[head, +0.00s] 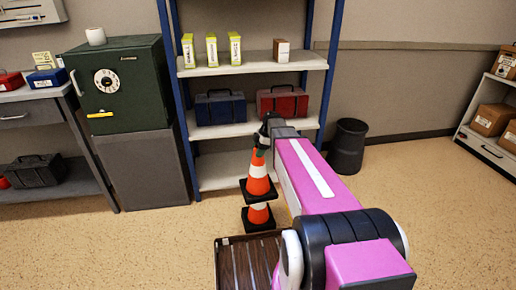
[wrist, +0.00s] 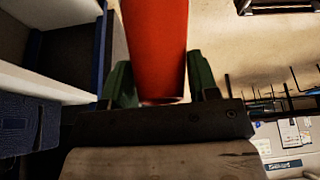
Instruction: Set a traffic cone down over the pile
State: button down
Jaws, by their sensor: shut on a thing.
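An orange-and-white traffic cone (head: 258,173) with a black square base is held upright in my gripper (head: 264,140), near its top. In the wrist view the orange cone (wrist: 156,45) stands between the green fingers of my gripper (wrist: 160,85), which are shut on it. Below it in the head view is the pile, showing an orange-and-white cone (head: 258,215) with a black base on the floor. The held cone's base hides the pile's top and lines up closely with it in this view. I cannot tell whether the two cones touch.
A blue-framed shelf (head: 245,69) stands just behind the cones, with a blue toolbox (head: 220,107) and a red toolbox (head: 282,102). A black bin (head: 347,147) stands to the right. A green safe (head: 121,84) is at the left. Floor (head: 420,190) is clear at the right.

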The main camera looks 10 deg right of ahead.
jog(key=shift+f, duration=9)
jog(key=shift+c, duration=1.5)
grip_release()
jog(key=v, duration=1)
jog(key=shift+d+r, duration=0.1)
jog(key=shift+r, duration=0.3)
